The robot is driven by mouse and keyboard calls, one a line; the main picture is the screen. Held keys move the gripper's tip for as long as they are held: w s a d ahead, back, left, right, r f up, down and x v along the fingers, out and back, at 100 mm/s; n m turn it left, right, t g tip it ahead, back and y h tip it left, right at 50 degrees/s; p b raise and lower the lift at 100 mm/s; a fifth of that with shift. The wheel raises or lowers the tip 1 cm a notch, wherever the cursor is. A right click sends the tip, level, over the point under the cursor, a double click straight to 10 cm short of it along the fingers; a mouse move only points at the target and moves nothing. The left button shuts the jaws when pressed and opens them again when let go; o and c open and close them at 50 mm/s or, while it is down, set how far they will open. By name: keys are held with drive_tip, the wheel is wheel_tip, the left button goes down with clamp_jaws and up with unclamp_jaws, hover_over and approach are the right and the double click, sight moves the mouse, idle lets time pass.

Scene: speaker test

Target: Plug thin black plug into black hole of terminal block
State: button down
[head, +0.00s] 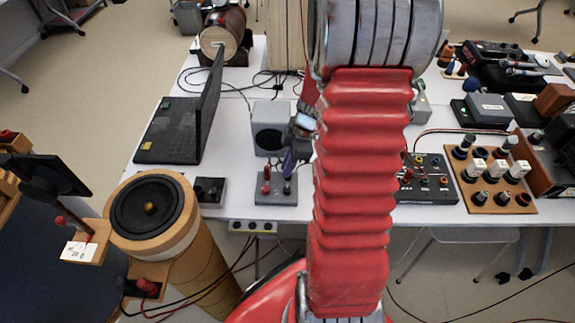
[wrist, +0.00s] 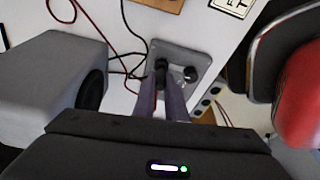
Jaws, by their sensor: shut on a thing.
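The terminal block (head: 276,196) is a small grey box with red and black posts, near the front edge of the white table. It also shows in the wrist view (wrist: 172,48), with a black post (wrist: 191,74) at its right. My gripper (head: 288,168) points down over the right part of the block. In the wrist view its purple fingers (wrist: 163,88) are shut on the thin black plug, a small dark shape (wrist: 160,68) at the fingertips. The fingers hide most of the plug and the hole, so I cannot tell whether the plug touches the block or is inside it.
A grey speaker box (head: 268,127) stands behind the block. A small black box (head: 209,191) lies to its left, and a black board with sockets (head: 427,180) to its right. Cables (wrist: 118,50) run beside the block. A large round speaker (head: 148,209) stands at the front left.

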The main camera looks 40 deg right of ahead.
drive_tip(key=shift+f, duration=0.35)
drive_tip(key=c, duration=1.7)
unclamp_jaws()
drive_tip(key=shift+r, duration=3.75)
